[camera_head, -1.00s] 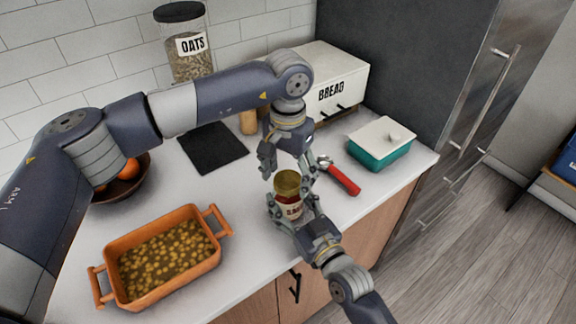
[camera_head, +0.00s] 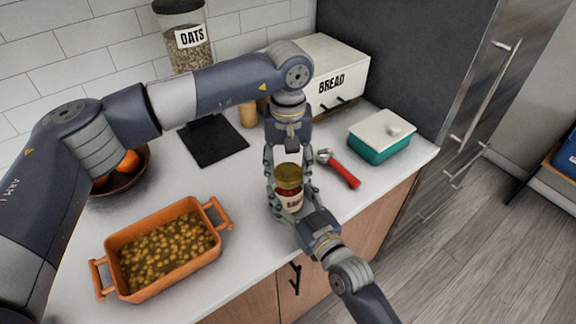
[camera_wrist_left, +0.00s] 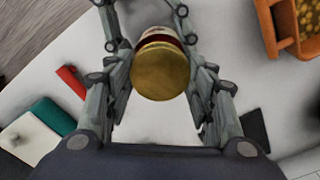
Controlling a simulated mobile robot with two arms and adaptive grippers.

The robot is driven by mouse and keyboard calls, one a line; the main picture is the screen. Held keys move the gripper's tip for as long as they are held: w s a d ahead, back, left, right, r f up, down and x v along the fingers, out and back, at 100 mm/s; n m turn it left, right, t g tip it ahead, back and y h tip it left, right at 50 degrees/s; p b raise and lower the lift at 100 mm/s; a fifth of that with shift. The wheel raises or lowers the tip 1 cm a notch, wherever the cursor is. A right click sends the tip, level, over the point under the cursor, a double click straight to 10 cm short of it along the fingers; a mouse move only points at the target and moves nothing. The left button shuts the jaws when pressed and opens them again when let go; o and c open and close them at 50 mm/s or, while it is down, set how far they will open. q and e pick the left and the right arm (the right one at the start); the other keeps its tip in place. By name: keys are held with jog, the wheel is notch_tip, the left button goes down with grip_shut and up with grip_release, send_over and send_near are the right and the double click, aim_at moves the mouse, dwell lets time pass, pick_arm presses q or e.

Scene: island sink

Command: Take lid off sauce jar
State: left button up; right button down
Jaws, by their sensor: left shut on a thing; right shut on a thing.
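The sauce jar (camera_head: 293,201) stands upright on the white counter, with a gold lid (camera_head: 288,174) on top and a pale label. My right gripper (camera_head: 291,207) is shut on the jar's body from the front right. My left gripper (camera_head: 287,181) points down from above and is shut on the lid, with a finger on each side. In the left wrist view the round gold lid (camera_wrist_left: 161,70) lies between the fingers, with the dark red jar partly visible behind it.
A red-handled tool (camera_head: 343,173) lies right of the jar. A teal dish with a white lid (camera_head: 380,138) is farther right. An orange baking dish (camera_head: 165,283) stands at front left. A bread box (camera_head: 335,75), black board (camera_head: 212,142) and oats jar (camera_head: 183,45) are behind.

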pick_arm(q)
jog(key=n, duration=0.5)
jog(key=shift+n, duration=0.4)
jog(key=n, duration=1)
jog(key=shift+n, duration=0.4)
jog(key=n, duration=1.9)
jog(key=shift+n, duration=0.3)
pick_arm(e)
jog(key=shift+f, duration=0.1)
pick_arm(q)
jog(key=n, duration=1.1)
jog(key=shift+r, duration=0.1)
